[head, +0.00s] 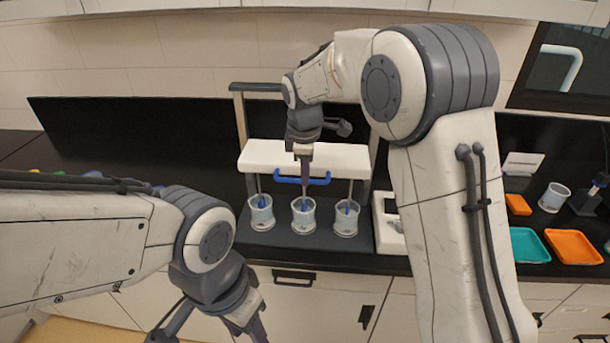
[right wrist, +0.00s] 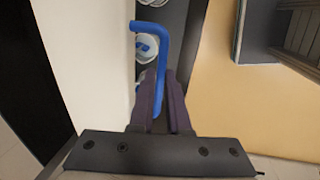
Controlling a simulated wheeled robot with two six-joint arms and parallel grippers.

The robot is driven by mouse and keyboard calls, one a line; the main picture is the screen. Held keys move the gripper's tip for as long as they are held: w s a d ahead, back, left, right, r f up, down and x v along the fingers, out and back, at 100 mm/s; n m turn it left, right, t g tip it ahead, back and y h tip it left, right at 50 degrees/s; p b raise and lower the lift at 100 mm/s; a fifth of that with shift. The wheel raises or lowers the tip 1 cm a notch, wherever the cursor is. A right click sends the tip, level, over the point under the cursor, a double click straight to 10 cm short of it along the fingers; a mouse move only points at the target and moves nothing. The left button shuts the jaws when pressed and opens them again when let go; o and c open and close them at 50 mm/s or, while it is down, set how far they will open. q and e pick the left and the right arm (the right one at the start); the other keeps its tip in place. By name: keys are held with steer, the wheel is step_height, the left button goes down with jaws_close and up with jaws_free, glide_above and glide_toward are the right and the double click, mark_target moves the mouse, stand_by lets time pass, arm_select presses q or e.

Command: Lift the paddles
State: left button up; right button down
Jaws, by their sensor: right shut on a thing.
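A white crossbar (head: 262,155) with a blue handle (head: 320,181) on its front spans a dark stand. Thin rods run down from it to blue paddles (head: 262,202) inside three grey-white beakers (head: 345,224) in a row. My right gripper (head: 304,172) points down at the handle's middle. In the right wrist view its fingers (right wrist: 163,100) are closed on the blue handle (right wrist: 161,50).
The stand's dark base (head: 285,240) rests on a black counter. A white device (head: 388,225) stands right of it. Farther right are a teal tray (head: 527,246), an orange tray (head: 574,247) and a cup (head: 553,197). My right arm hides part of the counter.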

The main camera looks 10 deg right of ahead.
step_height(320, 180, up, 11)
steer(key=p, duration=0.7)
steer(key=shift+w+r, duration=0.15)
steer(key=c, duration=1)
jaws_free()
steer(key=shift+r, duration=0.1)
steer(key=shift+o, duration=0.6)
step_height(320, 180, up, 10)
steer(key=s+b, duration=0.2)
steer(key=shift+a, duration=0.25)
